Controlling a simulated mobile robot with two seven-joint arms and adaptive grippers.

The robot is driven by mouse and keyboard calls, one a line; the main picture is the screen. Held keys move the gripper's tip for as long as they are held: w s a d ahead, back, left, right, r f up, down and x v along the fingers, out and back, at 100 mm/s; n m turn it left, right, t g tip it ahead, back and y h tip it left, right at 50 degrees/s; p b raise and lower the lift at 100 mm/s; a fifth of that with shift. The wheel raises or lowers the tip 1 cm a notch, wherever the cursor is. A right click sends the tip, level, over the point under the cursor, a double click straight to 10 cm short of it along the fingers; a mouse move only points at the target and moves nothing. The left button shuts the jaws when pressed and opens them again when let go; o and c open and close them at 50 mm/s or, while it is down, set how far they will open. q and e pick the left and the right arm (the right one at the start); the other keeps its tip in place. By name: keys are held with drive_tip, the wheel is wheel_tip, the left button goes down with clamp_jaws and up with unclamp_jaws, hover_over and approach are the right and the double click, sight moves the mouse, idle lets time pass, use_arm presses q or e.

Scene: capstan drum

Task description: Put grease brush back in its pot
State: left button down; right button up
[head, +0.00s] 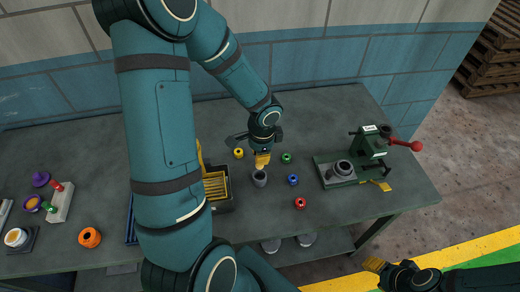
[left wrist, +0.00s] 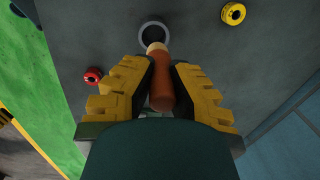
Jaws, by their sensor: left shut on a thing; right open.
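The grease brush shows in the left wrist view as a brown-orange handle (left wrist: 161,88) with a pale tan end. My left gripper (left wrist: 160,85) is shut on it, with yellow fingers on both sides. In the head view my left gripper (head: 262,160) points down just behind and above a small grey pot (head: 259,180). The pot's round rim (left wrist: 143,38) shows in the left wrist view, and the tan end overlaps its near edge in the picture. I cannot tell whether the brush touches the pot. My right gripper (head: 376,265) is open and empty, off the table's front right.
Yellow (head: 238,153), green (head: 286,158), blue (head: 293,180) and red (head: 300,203) rings lie around the pot. A green machine with a red handle (head: 370,145) stands at right. A yellow-slotted tray (head: 216,186) is partly hidden behind my left arm. An orange ring (head: 89,237) lies at left.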

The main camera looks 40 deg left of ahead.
sight(260, 168)
use_arm(q)
drive_tip(key=shift+s+d+f, duration=0.1)
drive_tip(key=shift+f, duration=0.3)
drive_tip(key=shift+f+b, duration=1.25)
drive_tip(key=shift+f, duration=0.05)
drive_tip(key=shift+f+b, duration=0.6)
drive_tip(key=shift+b, duration=0.15)
idle(0.8)
drive_tip(key=shift+f+b, duration=1.8)
drive_tip(key=shift+b, duration=0.1)
idle(2.9)
